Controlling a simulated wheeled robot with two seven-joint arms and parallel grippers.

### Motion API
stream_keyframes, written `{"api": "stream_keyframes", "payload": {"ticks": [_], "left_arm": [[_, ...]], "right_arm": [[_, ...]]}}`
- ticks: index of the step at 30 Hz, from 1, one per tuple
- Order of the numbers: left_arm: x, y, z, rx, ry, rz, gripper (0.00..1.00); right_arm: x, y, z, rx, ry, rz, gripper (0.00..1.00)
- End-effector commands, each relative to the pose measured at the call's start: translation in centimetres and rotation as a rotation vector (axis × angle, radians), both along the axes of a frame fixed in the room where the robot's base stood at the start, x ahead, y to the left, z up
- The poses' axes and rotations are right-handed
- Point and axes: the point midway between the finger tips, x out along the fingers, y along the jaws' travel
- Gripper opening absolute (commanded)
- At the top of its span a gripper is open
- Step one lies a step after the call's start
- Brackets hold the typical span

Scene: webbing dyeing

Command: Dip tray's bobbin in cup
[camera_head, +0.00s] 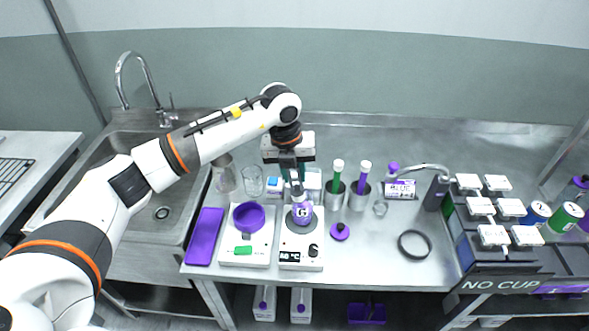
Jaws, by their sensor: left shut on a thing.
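My left gripper (292,176) points down, just above the purple cup marked G (302,212). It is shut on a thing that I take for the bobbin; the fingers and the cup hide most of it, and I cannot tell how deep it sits. The cup stands on a white hot plate (290,261) with a lit temperature display. The flat purple tray (205,238) to the left looks empty. My right gripper is not in view.
Left of the hot plate, a white scale (236,255) bears a purple dish (249,217). A glass beaker (252,182) and metal cups holding green and purple tubes stand behind. A black ring (414,244) lies at right, near a faucet. The sink (150,190) is at left.

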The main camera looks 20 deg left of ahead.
Motion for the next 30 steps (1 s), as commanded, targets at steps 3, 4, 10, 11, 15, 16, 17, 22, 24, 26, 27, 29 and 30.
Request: {"api": "stream_keyframes", "payload": {"ticks": [3,4,10,11,15,16,17,22,24,26,27,29,30], "left_arm": [[0.1,-0.1,-1.6,0.0,0.002,0.0,0.0],[0.1,-0.2,-1.8,0.0,0.002,0.0,0.0],[0.3,-0.3,-3.4,0.001,0.001,0.0,0.0],[0.3,-0.4,-3.6,0.001,0.001,0.0,0.0],[0.4,-0.4,-4.7,0.001,0.001,0.0,0.0],[0.5,-0.5,-4.9,0.001,0.001,0.0,0.0],[0.5,-0.5,-5.2,0.001,0.001,0.0,0.0],[0.6,-0.7,-6.5,0.001,0.002,0.0,0.0],[0.7,-0.7,-7.1,0.001,0.002,-0.001,0.0],[0.7,-0.8,-7.5,0.002,0.001,-0.001,0.0],[0.8,-0.8,-7.7,0.001,0.002,-0.001,0.0],[0.8,-0.8,-8.0,0.001,0.002,-0.001,0.0],[0.8,-0.8,-8.2,0.002,0.004,0.0,0.0]], "right_arm": [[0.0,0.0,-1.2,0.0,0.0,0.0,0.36],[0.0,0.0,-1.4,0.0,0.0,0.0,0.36],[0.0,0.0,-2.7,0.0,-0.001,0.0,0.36],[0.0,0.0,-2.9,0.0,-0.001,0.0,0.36],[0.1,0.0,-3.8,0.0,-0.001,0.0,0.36],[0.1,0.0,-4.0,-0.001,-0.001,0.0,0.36],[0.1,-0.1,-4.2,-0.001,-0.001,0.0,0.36],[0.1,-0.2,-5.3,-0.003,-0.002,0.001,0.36],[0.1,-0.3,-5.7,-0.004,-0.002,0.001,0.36],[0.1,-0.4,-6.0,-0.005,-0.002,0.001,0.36],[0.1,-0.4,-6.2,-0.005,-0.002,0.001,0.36],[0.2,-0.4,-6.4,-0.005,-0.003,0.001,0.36],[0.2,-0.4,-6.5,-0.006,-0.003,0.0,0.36]]}}
